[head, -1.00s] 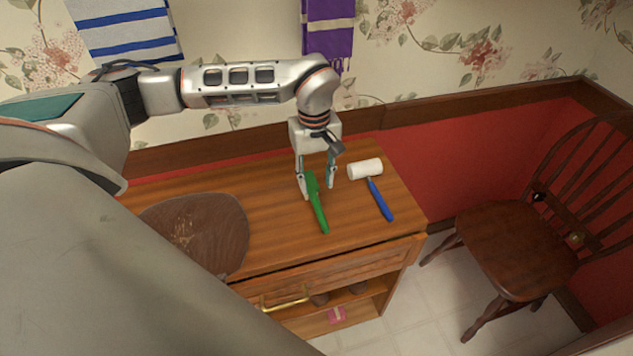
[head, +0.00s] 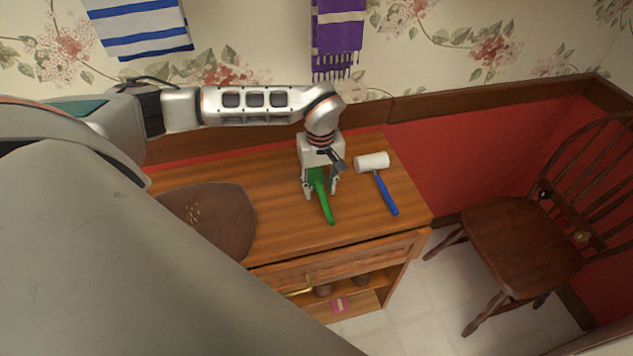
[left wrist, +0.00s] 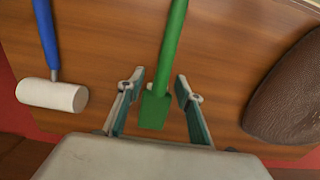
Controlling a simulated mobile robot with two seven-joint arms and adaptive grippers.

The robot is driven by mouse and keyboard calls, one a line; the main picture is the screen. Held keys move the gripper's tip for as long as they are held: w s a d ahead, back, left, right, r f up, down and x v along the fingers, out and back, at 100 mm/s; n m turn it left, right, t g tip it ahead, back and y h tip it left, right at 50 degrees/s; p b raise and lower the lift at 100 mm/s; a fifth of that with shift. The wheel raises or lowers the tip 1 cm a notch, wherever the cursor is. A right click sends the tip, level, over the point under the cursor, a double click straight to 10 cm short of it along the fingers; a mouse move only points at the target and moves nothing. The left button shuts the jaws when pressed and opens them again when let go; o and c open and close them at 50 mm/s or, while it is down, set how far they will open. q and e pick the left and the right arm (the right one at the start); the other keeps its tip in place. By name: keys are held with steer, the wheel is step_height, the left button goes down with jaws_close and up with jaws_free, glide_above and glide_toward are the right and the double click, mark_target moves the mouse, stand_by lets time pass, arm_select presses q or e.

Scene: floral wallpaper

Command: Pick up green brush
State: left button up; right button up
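The green brush (head: 323,198) lies on the wooden cabinet top, its handle pointing toward the front edge. My left gripper (head: 321,192) is low over its wide head end, pointing down. In the left wrist view the brush (left wrist: 170,60) runs between the two fingers of the gripper (left wrist: 159,88). The fingers are open, with a gap on each side of the brush head. Whether the fingertips touch the cabinet top cannot be told. My right gripper is not in view.
A brown rounded object (head: 228,215) lies at the left on the cabinet top (head: 285,235). A wooden chair (head: 508,240) stands at the right.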

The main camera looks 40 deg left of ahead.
mark_target(320, 185)
arm_select(q)
jaws_close()
steer(key=shift+r, duration=0.15)
step_height(320, 185, up, 20)
stand_by(0.5)
stand_by(0.3)
